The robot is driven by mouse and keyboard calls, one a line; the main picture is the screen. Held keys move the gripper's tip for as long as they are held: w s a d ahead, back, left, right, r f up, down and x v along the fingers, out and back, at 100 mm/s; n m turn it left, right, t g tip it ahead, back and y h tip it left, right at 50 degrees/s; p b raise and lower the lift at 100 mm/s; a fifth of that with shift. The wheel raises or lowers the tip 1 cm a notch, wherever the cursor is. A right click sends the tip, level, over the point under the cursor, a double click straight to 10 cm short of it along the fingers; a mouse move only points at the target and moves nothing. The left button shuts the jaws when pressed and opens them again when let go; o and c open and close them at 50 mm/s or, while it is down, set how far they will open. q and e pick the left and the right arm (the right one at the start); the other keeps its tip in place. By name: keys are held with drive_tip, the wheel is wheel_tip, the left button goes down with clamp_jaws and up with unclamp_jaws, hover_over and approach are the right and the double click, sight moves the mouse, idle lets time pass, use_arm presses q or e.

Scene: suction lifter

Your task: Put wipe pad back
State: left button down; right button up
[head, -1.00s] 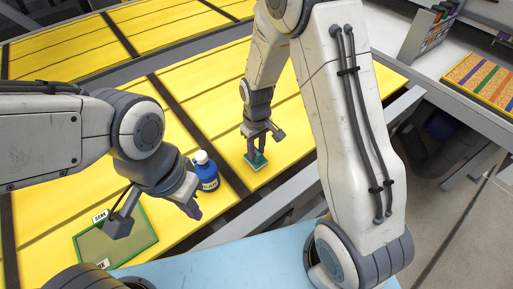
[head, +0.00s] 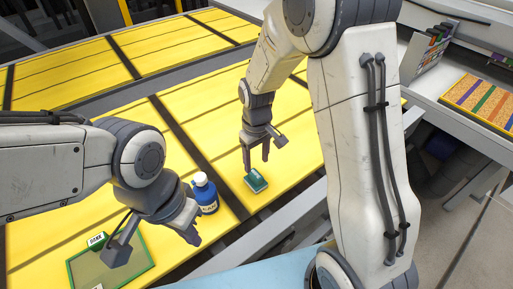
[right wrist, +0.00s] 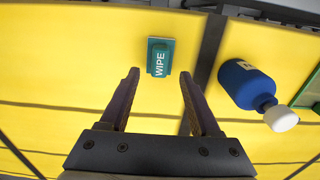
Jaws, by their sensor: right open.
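The wipe pad (head: 255,181) is a small green block with a white label, lying on the yellow surface. In the right wrist view the pad (right wrist: 160,57) reads "WIPE" and lies just beyond my fingertips, apart from them. My right gripper (head: 257,163) is open and empty above the pad; its two fingers (right wrist: 160,78) stand wide apart in the right wrist view. My left gripper (head: 154,242) is spread open and empty in front of the blue bottle, over the green-framed plate's right side.
A blue bottle (head: 205,195) with a white cap stands left of the pad; it also shows in the right wrist view (right wrist: 245,84). A green-framed plate (head: 85,268) lies at lower left. Dark strips divide the yellow surface. A striped board (head: 482,100) lies far right.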

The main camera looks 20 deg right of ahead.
sight(256, 174)
wheel_tip(256, 174, up, 6)
drive_tip(key=s+a+r+n, duration=0.1)
drive_tip(key=s+a+r, duration=0.3)
drive_tip(key=s+a, duration=0.45)
drive_tip(key=s+n+y, duration=0.1)
drive_tip(key=s, duration=1.3)
drive_tip(key=shift+n+b, duration=0.3)
drive_tip(key=shift+n, duration=0.1)
wheel_tip(256, 174, down, 3)
drive_tip(key=b, duration=0.3)
